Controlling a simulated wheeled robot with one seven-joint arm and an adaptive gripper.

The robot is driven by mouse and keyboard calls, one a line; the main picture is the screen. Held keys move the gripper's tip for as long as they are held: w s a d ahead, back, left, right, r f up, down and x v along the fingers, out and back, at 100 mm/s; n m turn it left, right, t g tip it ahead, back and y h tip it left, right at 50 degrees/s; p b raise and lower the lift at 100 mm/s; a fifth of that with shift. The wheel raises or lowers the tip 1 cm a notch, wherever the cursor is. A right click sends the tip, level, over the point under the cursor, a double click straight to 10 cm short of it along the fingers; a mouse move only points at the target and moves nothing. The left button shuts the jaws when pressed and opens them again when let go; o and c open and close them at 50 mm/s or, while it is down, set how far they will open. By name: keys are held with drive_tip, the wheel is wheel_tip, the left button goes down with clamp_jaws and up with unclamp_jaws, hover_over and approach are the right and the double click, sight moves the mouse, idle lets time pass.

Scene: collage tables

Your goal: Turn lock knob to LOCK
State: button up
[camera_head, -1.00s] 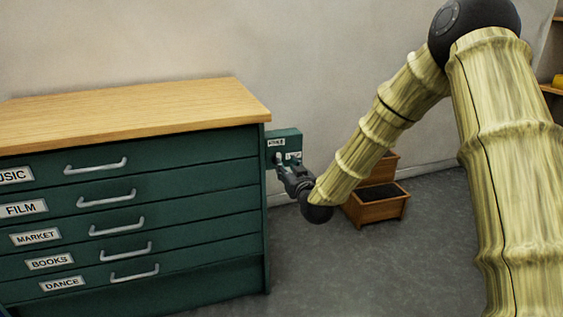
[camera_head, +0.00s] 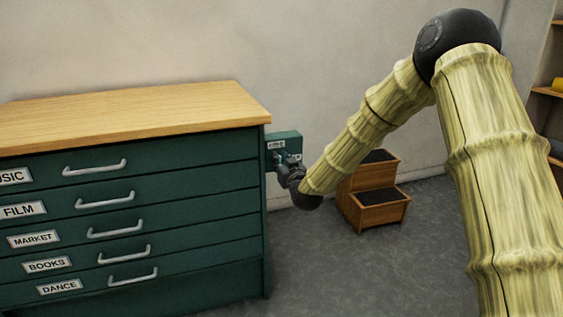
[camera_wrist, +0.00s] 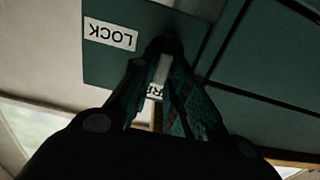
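The teal lock panel (camera_head: 288,142) stands at the right side of the green drawer cabinet. In the wrist view, its white LOCK label (camera_wrist: 110,34) shows upside down at the upper left. A second label (camera_wrist: 155,93) is mostly hidden behind my fingers. The lock knob (camera_wrist: 163,68) shows as a pale grey bar with a dark round base, between my fingertips. My gripper (camera_head: 290,172) is at the panel, and its fingers are drawn in close around the bar. They look shut on it, though the exact contact is in shadow.
The green cabinet (camera_head: 215,200) with labelled drawers and a wooden top (camera_head: 130,112) fills the left. A wooden stepped box (camera_head: 382,214) with dark treads stands on the floor behind my forearm. Shelves (camera_head: 548,91) stand at the far right. Floor between cabinet and box is clear.

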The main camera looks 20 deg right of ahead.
clamp_jaws()
drive_tip(key=shift+d+m, duration=0.1)
drive_tip(key=shift+m, duration=0.2)
drive_tip(key=shift+d+f+m, duration=0.35)
drive_tip(key=shift+m, duration=2.5)
drive_tip(key=shift+d+f+m, duration=0.35)
drive_tip(key=shift+f+m, duration=0.05)
drive_tip(key=shift+m, duration=2.5)
drive_tip(key=shift+d+f+m, duration=0.35)
drive_tip(key=shift+m, duration=2.5)
drive_tip(key=o, duration=0.6)
unclamp_jaws()
drive_tip(key=shift+a, duration=0.1)
